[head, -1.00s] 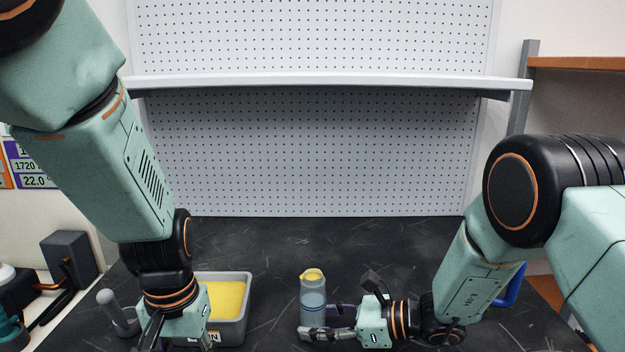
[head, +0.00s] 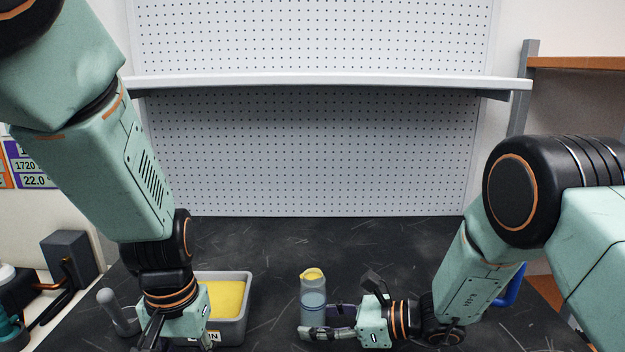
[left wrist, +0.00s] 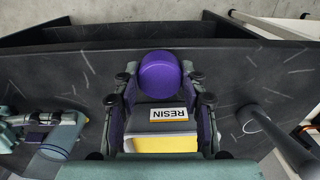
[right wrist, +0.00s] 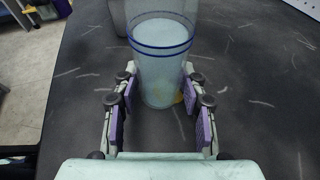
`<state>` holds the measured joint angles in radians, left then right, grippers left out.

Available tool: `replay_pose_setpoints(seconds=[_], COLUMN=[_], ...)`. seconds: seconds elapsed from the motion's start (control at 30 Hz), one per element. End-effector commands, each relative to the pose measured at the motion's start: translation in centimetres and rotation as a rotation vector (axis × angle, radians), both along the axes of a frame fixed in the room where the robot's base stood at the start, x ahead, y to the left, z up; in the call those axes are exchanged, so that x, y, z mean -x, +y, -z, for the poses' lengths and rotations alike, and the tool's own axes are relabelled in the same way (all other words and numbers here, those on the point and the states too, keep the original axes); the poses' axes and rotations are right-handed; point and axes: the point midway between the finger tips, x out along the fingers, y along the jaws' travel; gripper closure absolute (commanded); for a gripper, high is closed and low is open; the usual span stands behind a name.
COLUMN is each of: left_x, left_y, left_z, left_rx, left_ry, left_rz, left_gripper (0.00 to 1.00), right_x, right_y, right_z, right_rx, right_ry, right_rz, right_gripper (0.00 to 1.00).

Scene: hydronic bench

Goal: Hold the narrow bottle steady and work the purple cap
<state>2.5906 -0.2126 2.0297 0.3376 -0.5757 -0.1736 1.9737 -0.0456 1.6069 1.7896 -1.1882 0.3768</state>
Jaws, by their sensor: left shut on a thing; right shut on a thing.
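The narrow bottle (head: 312,291) is clear with pale blue contents and a yellow top, and stands upright on the dark bench. My right gripper (head: 312,322) is shut on its lower part from the right. The right wrist view shows the bottle (right wrist: 162,60), with blue rings, between the purple finger pads. The purple cap (left wrist: 160,75) is between the fingertips of my left gripper (left wrist: 160,82), which is shut on it, apart from the bottle. In the head view the left fingers are partly cut off by the bottom edge, and the cap does not show.
A grey tray (head: 247,316) with yellow inside and a RESIN label (left wrist: 169,115) stands beside my left gripper. A grey-handled thing (head: 110,303) is at left. The bench (head: 400,250) behind the bottle is clear, below a shelf (head: 330,82).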

Motion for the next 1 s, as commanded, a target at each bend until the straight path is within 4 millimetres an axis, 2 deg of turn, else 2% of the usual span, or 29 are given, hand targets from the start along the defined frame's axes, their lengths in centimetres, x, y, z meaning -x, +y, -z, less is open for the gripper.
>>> replay_pose_setpoints(seconds=[0.03, 0.07, 0.33, 0.73, 0.87, 1.0], left_x=[0.0, 0.0, 0.0, 0.0, 0.0, 0.0], left_y=[0.0, 0.0, 0.0, 0.0, 0.0, 0.0], left_z=[0.0, 0.0, 0.0, 0.0, 0.0, 0.0], left_rx=[0.000, 0.000, 0.000, 0.000, 0.000, 0.000], left_ry=[0.000, 0.000, 0.000, 0.000, 0.000, 0.000], left_rz=[0.000, 0.000, 0.000, 0.000, 0.000, 0.000], left_gripper=[0.89, 0.89, 0.89, 0.89, 0.89, 0.89], right_x=[0.2, 0.2, 0.1, 0.2, 0.6, 1.5], right_y=[0.0, 0.0, 0.0, -0.5, -2.2, -4.8], right_z=[0.4, 0.4, 0.3, 0.0, -0.6, -1.5], right_rx=[0.006, 0.006, 0.004, 0.002, 0.000, -0.001], right_ry=[0.007, 0.007, 0.005, 0.002, 0.003, 0.003], right_rz=[-0.001, -0.002, -0.001, 0.003, 0.005, 0.005], right_gripper=[1.00, 0.56, 0.33, 0.32, 0.32, 0.32])
